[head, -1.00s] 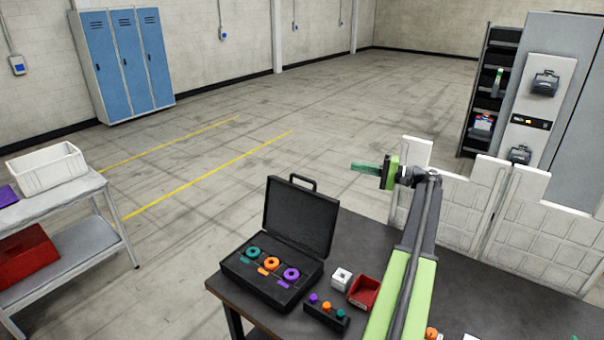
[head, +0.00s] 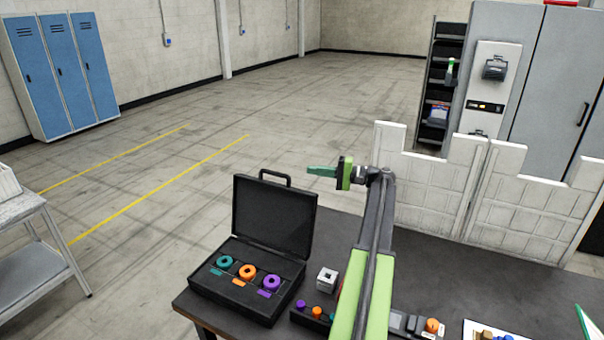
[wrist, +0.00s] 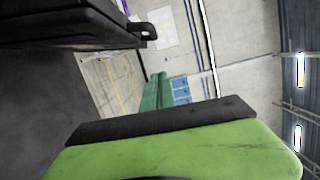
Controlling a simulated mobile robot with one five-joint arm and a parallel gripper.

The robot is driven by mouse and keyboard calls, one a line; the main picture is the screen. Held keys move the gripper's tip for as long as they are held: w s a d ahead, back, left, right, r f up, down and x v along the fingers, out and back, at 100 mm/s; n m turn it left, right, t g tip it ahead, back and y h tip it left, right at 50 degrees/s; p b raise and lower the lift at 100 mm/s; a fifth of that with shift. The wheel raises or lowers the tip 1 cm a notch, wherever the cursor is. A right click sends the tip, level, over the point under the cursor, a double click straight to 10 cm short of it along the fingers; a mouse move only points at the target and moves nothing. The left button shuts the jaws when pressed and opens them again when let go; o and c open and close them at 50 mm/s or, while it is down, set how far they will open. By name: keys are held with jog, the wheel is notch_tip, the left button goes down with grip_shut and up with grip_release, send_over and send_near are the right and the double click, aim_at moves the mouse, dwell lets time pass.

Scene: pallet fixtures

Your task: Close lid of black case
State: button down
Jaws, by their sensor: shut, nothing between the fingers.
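The black case (head: 212,286) stands at the left corner of the dark table. Its lid (head: 273,217) is open and stands upright, leaning back a little, with a handle on its top edge. Teal, orange and purple rings sit in the case. My gripper (head: 322,171) is shut and empty. It is up in the air to the right of the lid's top, pointing left, and looks apart from the lid. In the wrist view, the green fingers (wrist: 157,92) are together, and the dark lid with its handle (wrist: 142,31) shows at the upper left.
A white block (head: 327,280) and a dark holder with coloured knobs (head: 312,318) stand right of the case. My arm covers part of the table. White panels (head: 425,190) line the table's back. A grey cart (head: 35,270) stands at the left.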

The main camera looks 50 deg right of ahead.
jog(key=w+a, duration=0.6)
jog(key=a, duration=0.2)
jog(key=shift+w, duration=0.4)
jog(key=shift+r, duration=0.15)
